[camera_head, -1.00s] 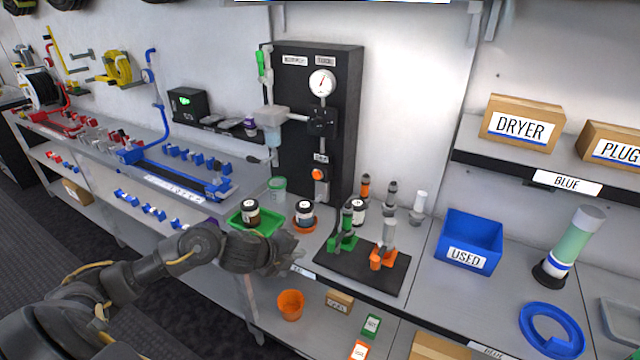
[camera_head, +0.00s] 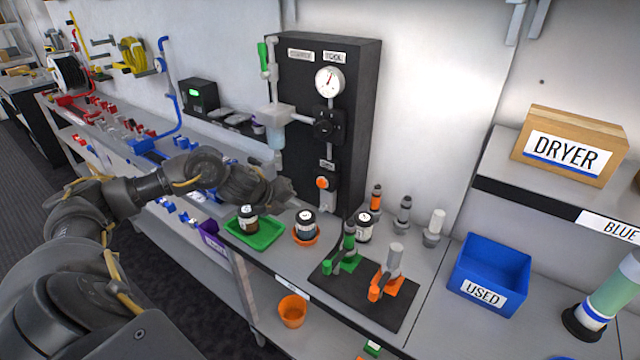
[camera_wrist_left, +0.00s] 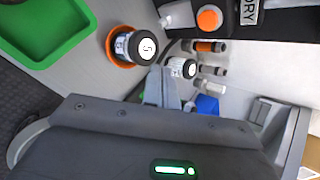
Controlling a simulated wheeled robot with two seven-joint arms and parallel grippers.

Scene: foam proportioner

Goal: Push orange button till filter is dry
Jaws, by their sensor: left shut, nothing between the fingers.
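The orange button (camera_head: 322,183) is on the lower part of the black panel (camera_head: 352,120), below the gauge and a black knob. It also shows at the top of the left wrist view (camera_wrist_left: 209,18), on a white fitting. A translucent filter bowl (camera_head: 276,138) hangs at the panel's left side; I cannot tell whether it is wet or dry. My left gripper (camera_head: 284,190) is in front of the panel's lower left, left of the button and apart from it. In the left wrist view its fingers (camera_wrist_left: 160,85) are shut and empty. My right gripper is not in view.
A green tray (camera_head: 256,236) with a jar and an orange dish (camera_head: 306,238) with a jar stand below my gripper. A black mat (camera_head: 372,290) holds green and orange tools. A blue USED bin (camera_head: 490,270) is at right. Several small fittings stand right of the panel.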

